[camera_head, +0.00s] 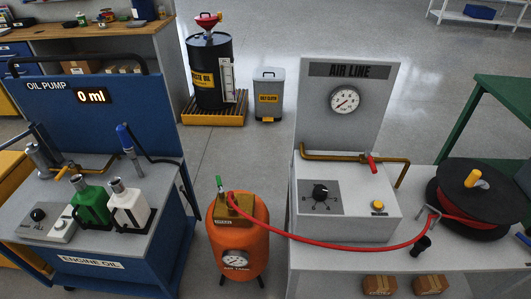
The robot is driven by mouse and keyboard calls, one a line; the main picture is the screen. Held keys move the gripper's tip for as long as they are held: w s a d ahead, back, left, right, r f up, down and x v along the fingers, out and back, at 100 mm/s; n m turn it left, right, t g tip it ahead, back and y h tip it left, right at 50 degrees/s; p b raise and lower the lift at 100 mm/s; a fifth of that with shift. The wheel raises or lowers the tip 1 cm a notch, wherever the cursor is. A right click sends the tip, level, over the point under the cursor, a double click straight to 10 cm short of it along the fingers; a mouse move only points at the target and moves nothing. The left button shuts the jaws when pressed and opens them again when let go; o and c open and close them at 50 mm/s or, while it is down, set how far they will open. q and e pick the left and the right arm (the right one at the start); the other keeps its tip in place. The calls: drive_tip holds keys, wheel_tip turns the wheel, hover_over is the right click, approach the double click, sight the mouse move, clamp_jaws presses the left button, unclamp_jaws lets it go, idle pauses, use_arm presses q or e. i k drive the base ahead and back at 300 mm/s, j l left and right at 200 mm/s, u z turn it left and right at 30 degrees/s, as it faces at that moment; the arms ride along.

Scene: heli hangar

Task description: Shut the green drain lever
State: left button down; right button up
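The green lever (219,183) stands roughly upright at the left of the brass block (235,206) on top of the orange tank (238,243). It is small in the view, and its exact valve position is hard to tell. A red hose (330,240) runs from the top of the tank to the right, across the front of the air line bench. The tank has a round gauge (236,261) on its front. Neither of my grippers can be made out in the head view.
The blue oil pump cart (110,262) stands left of the tank, and the grey air line bench (345,258) stands right. The black hose reel (480,198) sits on the bench. Behind are a black drum (209,62) and grey bin (269,92). Open floor (245,150) lies behind the tank.

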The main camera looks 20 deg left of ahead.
sight(221, 191)
drive_tip(key=u, duration=0.8)
drive_tip(key=k, duration=0.8)
